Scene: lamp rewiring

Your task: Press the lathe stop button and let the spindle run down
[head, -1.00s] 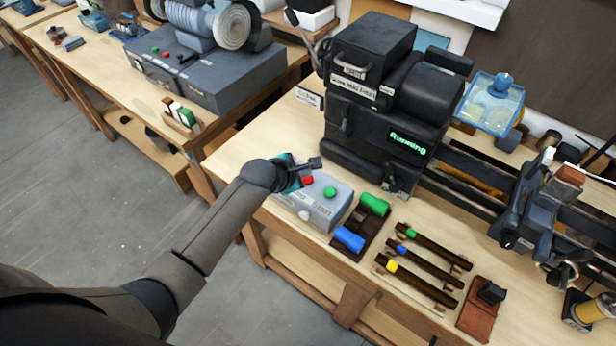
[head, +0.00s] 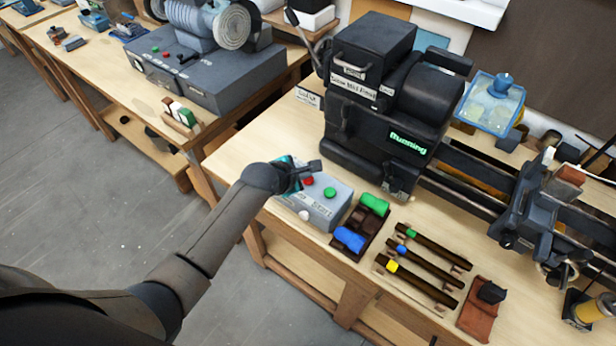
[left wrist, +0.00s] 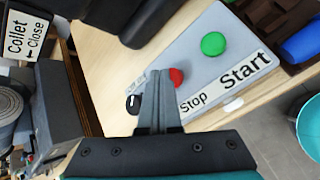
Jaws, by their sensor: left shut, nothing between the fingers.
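The grey control box (head: 331,206) sits at the front left of the lathe bench. It has a red button (head: 308,181) and a green button (head: 330,193). In the left wrist view the red button (left wrist: 176,77) is beside the "Stop" label (left wrist: 192,102), and the green button (left wrist: 213,43) is near "Start". My left gripper (head: 316,166) is shut and empty over the box. In the wrist view its fingertips (left wrist: 160,73) partly cover the red button; I cannot tell whether they touch it. The black lathe (head: 385,100) shows a lit green "Running" sign (head: 408,143). My right gripper is not in view.
A dark holder with green (head: 374,204) and blue (head: 349,239) cylinders stands right of the box. Several dark rods (head: 433,258) lie farther right. A "Collet Close" sign (left wrist: 24,35) is near the lathe. Bare bench lies left of the lathe.

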